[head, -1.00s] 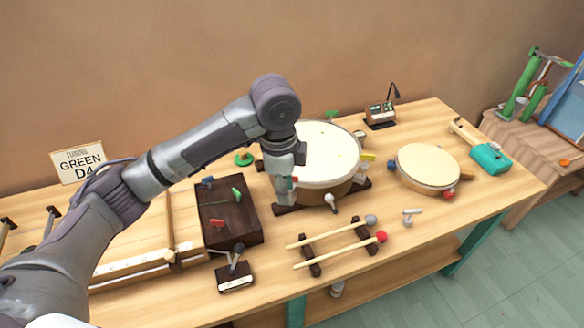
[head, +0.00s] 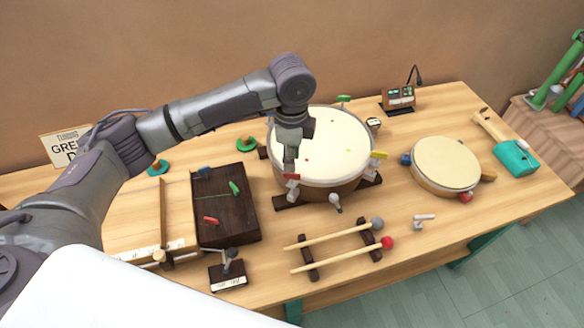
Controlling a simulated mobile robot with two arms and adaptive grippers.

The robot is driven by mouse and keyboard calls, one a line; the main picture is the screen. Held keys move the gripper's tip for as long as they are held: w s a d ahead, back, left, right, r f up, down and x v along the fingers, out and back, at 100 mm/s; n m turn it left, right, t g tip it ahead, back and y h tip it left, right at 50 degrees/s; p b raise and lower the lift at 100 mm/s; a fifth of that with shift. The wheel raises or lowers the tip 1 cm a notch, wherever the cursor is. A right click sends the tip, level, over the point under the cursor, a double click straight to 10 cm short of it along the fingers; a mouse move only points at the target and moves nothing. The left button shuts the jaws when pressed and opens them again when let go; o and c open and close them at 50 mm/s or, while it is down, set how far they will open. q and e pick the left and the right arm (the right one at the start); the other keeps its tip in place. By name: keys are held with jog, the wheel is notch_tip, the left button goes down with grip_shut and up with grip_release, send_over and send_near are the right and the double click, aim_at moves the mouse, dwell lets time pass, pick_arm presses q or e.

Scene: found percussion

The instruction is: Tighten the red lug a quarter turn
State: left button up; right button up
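The large drum (head: 322,148) stands in a dark cradle in the middle of the bench, its pale head facing up. The red lug (head: 291,177) is at the drum's front-left rim, with a light bracket below it. A yellow lug (head: 379,155) is at the right rim and a green lug (head: 344,99) at the back. My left gripper (head: 289,163) points down just above the red lug, in front of the drum head. Its fingers are small and seen edge-on, so I cannot tell their opening or whether they touch the lug. My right gripper is out of view.
A dark box (head: 240,215) with blue, green and red pegs stands left of the drum. Two mallets (head: 325,236) lie on a rack in front. A smaller drum (head: 447,163) and a teal-headed mallet (head: 516,156) are at the right. A small silver key (head: 424,219) lies front right.

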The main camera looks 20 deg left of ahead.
aim_at(292, 176)
pick_arm(q)
notch_tip(292, 176, down, 5)
jog(key=shift+f, duration=0.1)
jog(key=shift+w+f, duration=0.1)
jog(key=shift+f, duration=0.2)
jog(key=shift+c, duration=0.7)
grip_shut()
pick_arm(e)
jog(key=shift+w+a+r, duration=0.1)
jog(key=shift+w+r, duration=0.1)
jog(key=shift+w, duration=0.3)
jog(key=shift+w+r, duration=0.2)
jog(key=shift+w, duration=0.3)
